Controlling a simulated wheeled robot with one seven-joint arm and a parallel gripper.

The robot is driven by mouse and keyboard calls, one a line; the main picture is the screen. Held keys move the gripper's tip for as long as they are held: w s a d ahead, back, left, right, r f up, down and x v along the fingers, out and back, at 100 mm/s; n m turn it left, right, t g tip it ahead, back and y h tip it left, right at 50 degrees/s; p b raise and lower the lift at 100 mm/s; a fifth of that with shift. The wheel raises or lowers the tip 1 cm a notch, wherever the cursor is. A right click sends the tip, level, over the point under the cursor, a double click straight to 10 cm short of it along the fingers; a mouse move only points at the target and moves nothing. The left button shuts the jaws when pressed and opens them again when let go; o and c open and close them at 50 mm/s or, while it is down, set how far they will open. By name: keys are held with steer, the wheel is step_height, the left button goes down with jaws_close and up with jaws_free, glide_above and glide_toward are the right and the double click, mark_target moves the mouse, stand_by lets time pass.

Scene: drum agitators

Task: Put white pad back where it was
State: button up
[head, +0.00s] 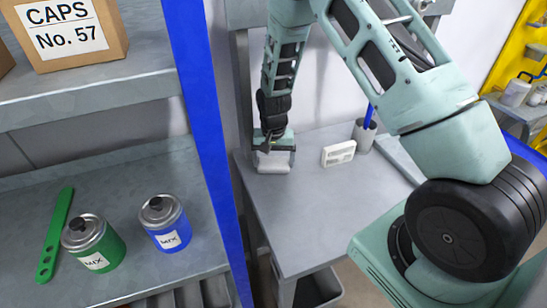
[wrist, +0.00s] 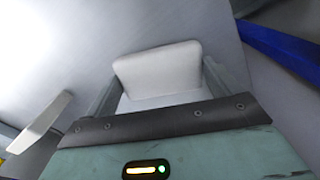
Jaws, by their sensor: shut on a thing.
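My gripper (head: 272,152) is over the back left part of the grey table (head: 305,205) in the head view. It is shut on the white pad (head: 272,163), a small block with rounded corners. In the wrist view the pad (wrist: 158,70) sits between the two grey fingers of my gripper (wrist: 160,82). The pad is at or very near the tabletop; I cannot tell whether it touches. The gripper's body hides part of the pad in the head view.
A white slotted block (head: 339,153) and a grey cup (head: 364,136) with blue items stand right of the gripper. A blue post (head: 208,110) separates the table from shelves with a green can (head: 93,243), a blue can (head: 165,223) and a green paddle (head: 54,236). The table's front is clear.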

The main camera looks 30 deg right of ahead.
mark_target(274, 162)
steer(key=shift+f, duration=0.2)
steer(key=o, duration=0.8)
steer(key=shift+c, duration=0.2)
step_height(274, 162, up, 12)
steer(key=b, duration=0.3)
steer(key=shift+r, duration=0.25)
